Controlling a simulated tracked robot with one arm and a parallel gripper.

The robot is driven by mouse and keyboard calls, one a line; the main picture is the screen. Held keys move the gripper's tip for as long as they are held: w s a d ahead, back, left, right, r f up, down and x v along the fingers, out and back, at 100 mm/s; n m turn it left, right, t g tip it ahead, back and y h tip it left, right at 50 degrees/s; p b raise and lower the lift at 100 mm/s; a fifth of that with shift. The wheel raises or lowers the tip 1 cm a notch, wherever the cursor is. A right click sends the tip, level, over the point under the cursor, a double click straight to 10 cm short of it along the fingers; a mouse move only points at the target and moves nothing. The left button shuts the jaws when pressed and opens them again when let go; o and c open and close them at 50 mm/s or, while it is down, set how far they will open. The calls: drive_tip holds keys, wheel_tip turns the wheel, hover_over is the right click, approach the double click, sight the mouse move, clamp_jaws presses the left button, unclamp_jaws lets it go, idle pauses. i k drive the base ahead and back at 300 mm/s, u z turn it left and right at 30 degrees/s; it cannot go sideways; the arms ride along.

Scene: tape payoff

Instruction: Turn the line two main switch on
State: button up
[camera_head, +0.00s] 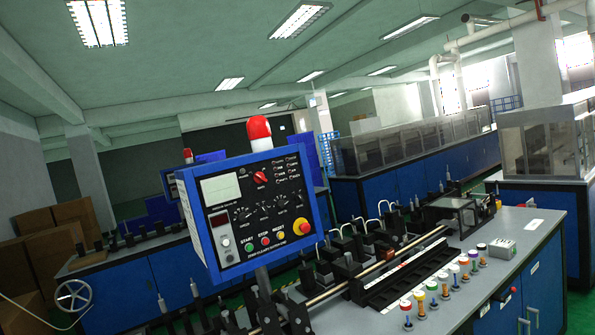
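A blue-framed control panel (214,250) stands tilted in the picture, left of centre, with a red beacon (259,129) behind its top edge. A red rotary knob (260,178) sits on its upper middle, right of a pale display (221,188). Black dials, small buttons and a red mushroom button on a yellow ring (301,227) lie below. A second blue panel (170,184) with a small red beacon shows partly behind it. I cannot read which panel is line two, or the knob's on or off marks. My gripper is not in view.
A bench with dark machine parts and a long rail (378,266) runs beside and behind the panel. Several colour-topped posts (432,287) stand at its front right. Cardboard boxes (38,225) and a handwheel (73,295) are at left. Glass-covered machines (545,150) stand behind at right.

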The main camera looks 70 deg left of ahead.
sight(259, 177)
drive_tip(key=u, duration=0.05)
drive_tip(key=i, duration=2.85)
drive_tip(key=u, duration=3.7)
drive_tip(key=i, duration=1)
drive_tip(key=u, duration=0.05)
